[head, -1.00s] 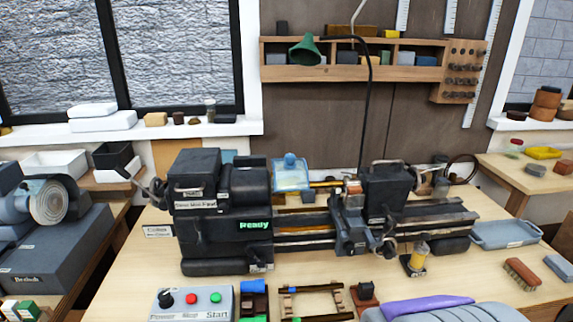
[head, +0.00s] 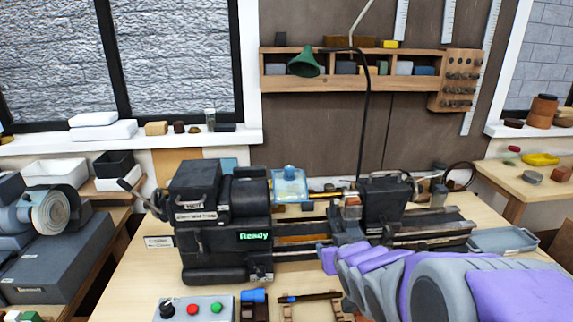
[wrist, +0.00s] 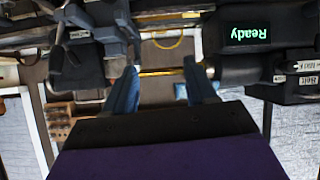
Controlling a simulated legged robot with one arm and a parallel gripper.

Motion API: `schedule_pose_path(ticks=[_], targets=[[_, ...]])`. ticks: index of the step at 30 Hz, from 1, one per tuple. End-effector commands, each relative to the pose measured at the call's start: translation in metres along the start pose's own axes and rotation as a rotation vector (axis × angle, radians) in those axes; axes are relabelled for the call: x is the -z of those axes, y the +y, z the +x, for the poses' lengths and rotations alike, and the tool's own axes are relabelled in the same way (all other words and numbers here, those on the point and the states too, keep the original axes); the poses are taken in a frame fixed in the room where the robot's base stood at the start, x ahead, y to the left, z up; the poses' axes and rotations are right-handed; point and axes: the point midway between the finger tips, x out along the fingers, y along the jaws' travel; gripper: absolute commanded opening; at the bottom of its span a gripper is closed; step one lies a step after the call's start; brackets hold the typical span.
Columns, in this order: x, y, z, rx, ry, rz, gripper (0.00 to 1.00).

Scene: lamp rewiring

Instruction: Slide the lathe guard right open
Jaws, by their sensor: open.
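The lathe guard (head: 289,187) is a clear, pale blue box with a small blue knob on top. In the head view it stands just right of the dark headstock (head: 222,215), at the left end of the lathe bed. My gripper (wrist: 163,82) is open in the wrist view, its two blue fingers apart with nothing held between them. That view is upside down, with the headstock at upper right and a pale blue patch by the right finger; I cannot tell if this is the guard. In the head view my purple and grey arm reaches in from lower right, below and right of the guard.
The carriage (head: 351,208) and dark tailstock block (head: 384,198) stand right of the guard. The control box (head: 193,308) is at the front, a grey tray (head: 503,240) at right.

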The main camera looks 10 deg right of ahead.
Motion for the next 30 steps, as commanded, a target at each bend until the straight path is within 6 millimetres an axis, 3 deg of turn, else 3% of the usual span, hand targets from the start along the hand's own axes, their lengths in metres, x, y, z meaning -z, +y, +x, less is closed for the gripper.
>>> schedule_pose_path(ticks=[6,10,13,20,30], targets=[[0.073,-0.014,0.020,0.104,0.318,0.000,0.56],[0.103,-0.023,0.018,0.163,0.462,0.008,0.56],[0.117,-0.028,0.016,0.192,0.529,0.014,0.56],[0.127,-0.033,0.022,0.211,0.565,0.017,0.56],[0.154,-0.043,0.067,0.210,0.564,0.017,0.56]])
